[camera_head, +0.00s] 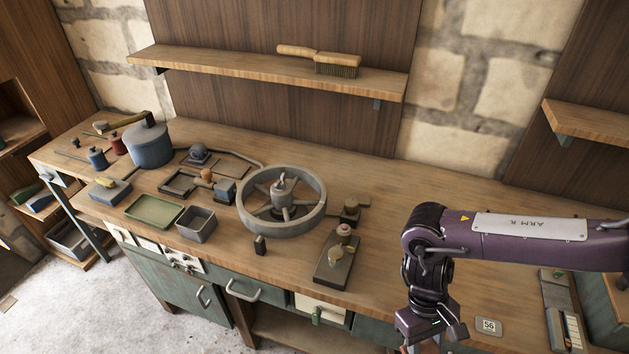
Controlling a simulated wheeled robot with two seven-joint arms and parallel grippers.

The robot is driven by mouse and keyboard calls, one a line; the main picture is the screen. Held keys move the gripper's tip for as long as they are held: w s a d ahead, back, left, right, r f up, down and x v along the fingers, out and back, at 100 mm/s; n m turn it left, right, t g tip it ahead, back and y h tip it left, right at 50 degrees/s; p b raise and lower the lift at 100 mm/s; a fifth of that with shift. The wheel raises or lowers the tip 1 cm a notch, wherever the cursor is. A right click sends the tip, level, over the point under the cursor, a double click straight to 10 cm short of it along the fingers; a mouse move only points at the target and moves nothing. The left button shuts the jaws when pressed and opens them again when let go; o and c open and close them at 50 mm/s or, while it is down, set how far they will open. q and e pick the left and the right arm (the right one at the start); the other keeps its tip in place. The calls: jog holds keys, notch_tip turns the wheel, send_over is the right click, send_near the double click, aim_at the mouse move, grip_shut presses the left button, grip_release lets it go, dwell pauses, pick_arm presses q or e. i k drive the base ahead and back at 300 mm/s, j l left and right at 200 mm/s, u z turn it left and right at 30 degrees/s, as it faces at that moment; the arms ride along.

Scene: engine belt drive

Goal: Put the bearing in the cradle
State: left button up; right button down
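I cannot tell for sure which part is the bearing or which is the cradle. A spoked grey flywheel (319,211) lies flat on the workbench, with a hub and shaft at its centre. A dark base plate (328,272) with brass-coloured round parts (335,255) is to the right of the wheel. Another dark and brass fitting (350,211) sits behind that plate. My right gripper (428,344) points down at the bench's front edge, its fingertips cut off by the frame. My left gripper is not in view.
A green tray (153,223) and a grey metal bin (196,238) are left of the wheel. A blue pot (149,147) stands further back. A brush (336,66) lies on the wall shelf (230,66).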

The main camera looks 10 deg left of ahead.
aim_at(182, 183)
jog(key=j, duration=1.55)
